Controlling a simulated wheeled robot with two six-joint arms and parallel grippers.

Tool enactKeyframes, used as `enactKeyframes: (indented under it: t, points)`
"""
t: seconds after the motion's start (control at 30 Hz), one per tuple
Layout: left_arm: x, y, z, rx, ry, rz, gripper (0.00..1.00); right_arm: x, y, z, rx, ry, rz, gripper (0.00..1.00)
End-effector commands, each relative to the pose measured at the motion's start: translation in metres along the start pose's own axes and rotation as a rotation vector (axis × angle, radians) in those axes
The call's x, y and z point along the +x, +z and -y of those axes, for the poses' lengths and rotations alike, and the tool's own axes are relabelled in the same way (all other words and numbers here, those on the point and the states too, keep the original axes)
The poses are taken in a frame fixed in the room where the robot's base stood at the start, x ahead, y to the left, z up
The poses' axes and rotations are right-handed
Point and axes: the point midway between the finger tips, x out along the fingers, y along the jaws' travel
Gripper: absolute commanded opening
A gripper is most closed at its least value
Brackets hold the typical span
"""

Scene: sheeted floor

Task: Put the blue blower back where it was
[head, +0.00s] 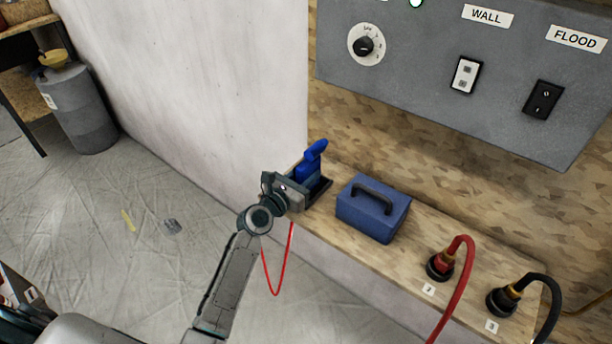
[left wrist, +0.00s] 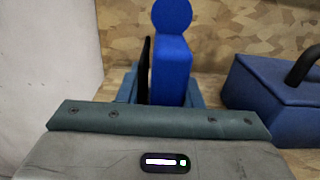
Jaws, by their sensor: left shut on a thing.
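The blue blower (head: 309,163) is at the left end of the wooden shelf (head: 330,222), close to the pale wall. My left gripper (head: 303,186) is shut on it. In the left wrist view the blower (left wrist: 173,72) stands upright beyond the gripper body, with its round top above a block-shaped part. The blower's lower part and the fingers' contact with it are largely hidden. I cannot tell whether the blower rests on the shelf. My right gripper is not in view.
A blue box with a black handle (head: 373,210) stands just right of the blower. Red (head: 455,285) and black (head: 540,290) cables rise from sockets further right. A grey switch panel (head: 430,60) hangs above. A grey drum (head: 80,110) stands on the sheeted floor at left.

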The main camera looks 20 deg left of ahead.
Motion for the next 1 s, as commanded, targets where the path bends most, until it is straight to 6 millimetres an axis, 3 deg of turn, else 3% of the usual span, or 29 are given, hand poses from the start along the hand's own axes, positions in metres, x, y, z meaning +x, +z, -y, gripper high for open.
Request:
enactKeyframes:
  t: [0.1, 0.13, 0.2, 0.23, 0.5, 0.63, 1.0]
  points:
    - [0.0, 0.001, 0.0, 0.0, 0.0, 0.0, 0.24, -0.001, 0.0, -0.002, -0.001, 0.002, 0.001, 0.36]
    - [0.0, 0.0, 0.0, 0.0, 0.0, -0.002, 0.38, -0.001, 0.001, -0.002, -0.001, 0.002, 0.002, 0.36]
    - [0.0, 0.0, 0.0, 0.0, 0.0, -0.002, 0.52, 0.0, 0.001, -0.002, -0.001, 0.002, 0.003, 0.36]
    - [0.0, 0.0, 0.0, 0.0, 0.0, -0.002, 0.54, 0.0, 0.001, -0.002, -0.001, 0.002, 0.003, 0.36]
    - [-0.001, 0.0, 0.0, 0.0, 0.0, -0.002, 0.54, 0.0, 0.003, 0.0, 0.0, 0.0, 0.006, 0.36]
    - [-0.011, 0.0, 0.0, 0.002, 0.0, -0.002, 0.54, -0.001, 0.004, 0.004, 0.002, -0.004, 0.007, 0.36]
    - [-0.086, -0.001, 0.0, 0.002, -0.001, -0.004, 0.54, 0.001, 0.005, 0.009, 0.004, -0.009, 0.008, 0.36]
